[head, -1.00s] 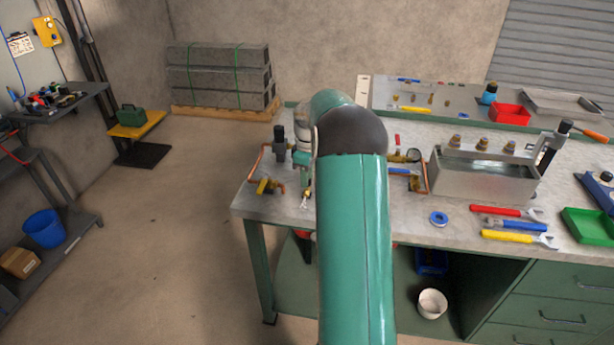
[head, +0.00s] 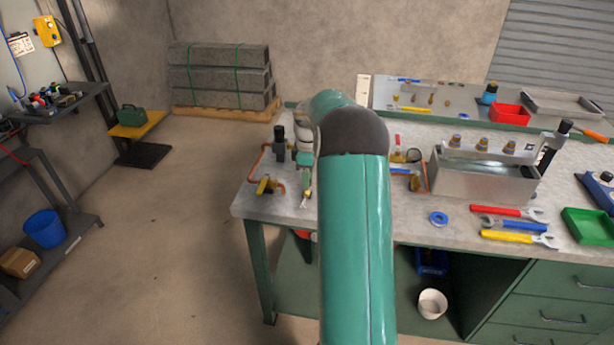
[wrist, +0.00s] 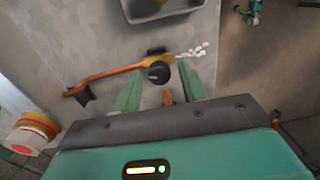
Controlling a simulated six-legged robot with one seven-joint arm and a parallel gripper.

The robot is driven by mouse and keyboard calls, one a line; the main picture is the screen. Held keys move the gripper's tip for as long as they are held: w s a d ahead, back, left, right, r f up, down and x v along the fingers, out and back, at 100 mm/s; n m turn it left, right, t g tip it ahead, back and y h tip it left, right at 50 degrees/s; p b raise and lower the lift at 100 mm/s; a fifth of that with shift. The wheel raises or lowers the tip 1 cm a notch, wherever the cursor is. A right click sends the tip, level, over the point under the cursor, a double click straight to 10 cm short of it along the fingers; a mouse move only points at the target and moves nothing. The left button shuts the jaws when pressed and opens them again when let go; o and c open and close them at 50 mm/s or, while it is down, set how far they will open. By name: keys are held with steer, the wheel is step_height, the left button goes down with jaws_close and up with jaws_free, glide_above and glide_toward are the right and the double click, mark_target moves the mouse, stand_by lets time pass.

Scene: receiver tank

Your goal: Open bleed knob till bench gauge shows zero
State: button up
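A round black knob (wrist: 158,72) sits by a brass fitting (wrist: 155,58) on a copper pipe (wrist: 108,75) in the wrist view. I take it for the bleed knob. My gripper (wrist: 161,85) is open, with one green finger on each side of the knob. Whether the fingers touch it I cannot tell. In the head view my arm hides most of the gripper.
A metal tank (head: 485,185) stands on the bench to the right. Wrenches (head: 510,212) and a blue tape roll (head: 438,219) lie in front. A brass valve (head: 265,186) and a dark upright fitting (head: 279,136) stand left of my arm. The floor left of the bench is clear.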

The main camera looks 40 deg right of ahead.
steer(key=shift+o, duration=0.2)
steer(key=shift+r, duration=0.1)
steer(key=shift+w+r, duration=0.1)
steer(key=shift+r, duration=0.15)
step_height(320, 180, up, 13)
steer(key=shift+w+d, duration=0.15)
steer(key=shift+d, duration=0.1)
stand_by(6.6)
